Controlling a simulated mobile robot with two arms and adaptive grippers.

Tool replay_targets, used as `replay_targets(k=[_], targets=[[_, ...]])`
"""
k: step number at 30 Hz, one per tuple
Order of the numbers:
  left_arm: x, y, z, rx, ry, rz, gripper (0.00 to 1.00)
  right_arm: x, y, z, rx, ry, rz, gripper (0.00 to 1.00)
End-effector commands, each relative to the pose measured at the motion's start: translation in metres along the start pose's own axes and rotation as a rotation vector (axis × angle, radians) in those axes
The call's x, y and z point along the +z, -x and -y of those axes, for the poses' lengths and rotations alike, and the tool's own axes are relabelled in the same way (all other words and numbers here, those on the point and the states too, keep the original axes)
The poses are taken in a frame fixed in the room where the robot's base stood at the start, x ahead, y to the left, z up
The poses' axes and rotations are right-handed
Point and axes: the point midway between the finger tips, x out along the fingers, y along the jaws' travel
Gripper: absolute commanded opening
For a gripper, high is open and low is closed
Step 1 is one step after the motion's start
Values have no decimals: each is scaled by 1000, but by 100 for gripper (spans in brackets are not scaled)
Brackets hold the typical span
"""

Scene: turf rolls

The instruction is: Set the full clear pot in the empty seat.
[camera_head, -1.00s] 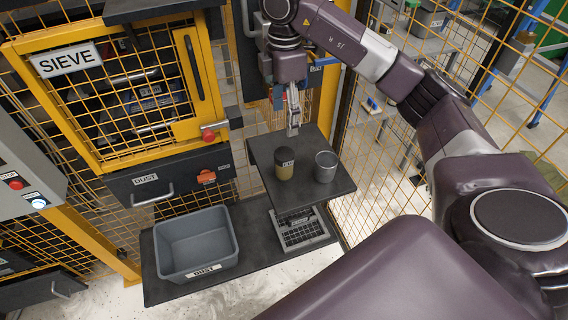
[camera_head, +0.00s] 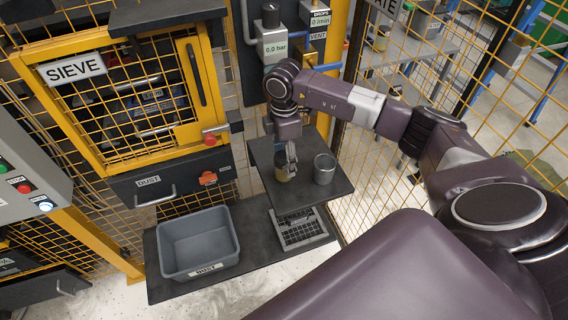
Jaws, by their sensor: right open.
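The clear pot with tan contents (camera_head: 281,175) stands on the small dark shelf (camera_head: 310,194), at its left side. My right gripper (camera_head: 290,168) is open and points down right at the pot, overlapping it in the picture and hiding its upper part. I cannot tell whether the fingers touch it or stand around it. A grey cup (camera_head: 324,169) stands upright to the right of the pot on the same shelf. I cannot make out an empty seat for certain. My left gripper is not in view.
A grey dust bin (camera_head: 238,240) stands on the lower dark ledge (camera_head: 265,262), with a gridded tray (camera_head: 300,235) to its right. The yellow sieve cabinet (camera_head: 70,115) and its dust drawer (camera_head: 160,187) are at left. Yellow mesh (camera_head: 375,210) bounds the right side.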

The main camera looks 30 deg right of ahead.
Motion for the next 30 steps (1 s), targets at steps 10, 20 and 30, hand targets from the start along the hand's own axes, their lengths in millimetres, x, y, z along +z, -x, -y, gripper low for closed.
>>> replay_targets(k=[10,20,30], targets=[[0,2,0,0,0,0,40,0,-8,0,0,0,0,60],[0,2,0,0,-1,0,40,0,-8,0,1,0,0,24],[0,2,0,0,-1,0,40,0,-7,0,2,0,-1,4]])
